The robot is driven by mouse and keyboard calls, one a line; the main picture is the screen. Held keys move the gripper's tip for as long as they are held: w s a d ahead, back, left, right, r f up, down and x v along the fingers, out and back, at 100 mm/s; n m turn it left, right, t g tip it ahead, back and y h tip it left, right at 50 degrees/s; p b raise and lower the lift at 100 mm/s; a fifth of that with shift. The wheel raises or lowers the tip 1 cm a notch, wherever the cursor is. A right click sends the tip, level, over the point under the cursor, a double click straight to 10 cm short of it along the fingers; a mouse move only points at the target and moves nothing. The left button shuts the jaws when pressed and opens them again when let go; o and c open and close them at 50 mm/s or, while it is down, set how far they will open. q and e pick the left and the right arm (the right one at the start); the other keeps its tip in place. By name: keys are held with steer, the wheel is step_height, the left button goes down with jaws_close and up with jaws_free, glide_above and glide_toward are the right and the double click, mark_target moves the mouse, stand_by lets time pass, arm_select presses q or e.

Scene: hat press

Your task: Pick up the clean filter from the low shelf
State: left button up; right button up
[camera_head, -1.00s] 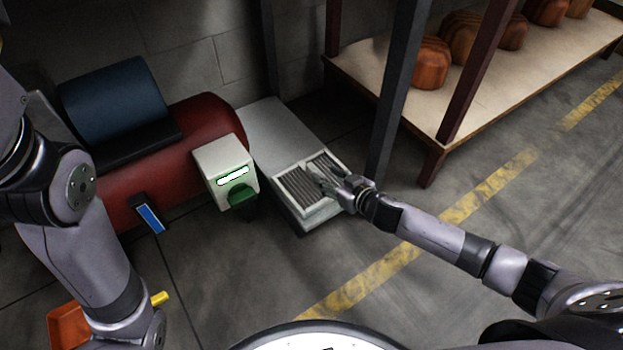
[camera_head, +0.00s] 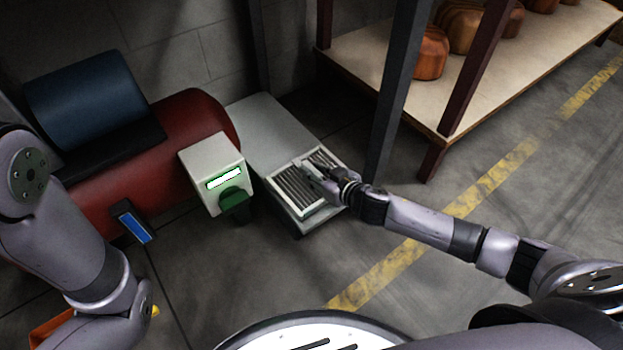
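The clean filter (camera_head: 290,190) is a pale-framed panel with dark pleats. It lies at the front end of the low grey shelf (camera_head: 265,118) in the middle of the view.
A red tank (camera_head: 190,125) with a blue cylinder (camera_head: 88,95) stands left of the shelf, beside a white box with a green part (camera_head: 213,170). A dark post (camera_head: 392,100) rises close to my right gripper. A wooden shelf (camera_head: 400,110) holds brown blocks at the right.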

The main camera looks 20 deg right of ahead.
jaws_close()
steer(key=shift+r, duration=0.15)
stand_by(0.4)
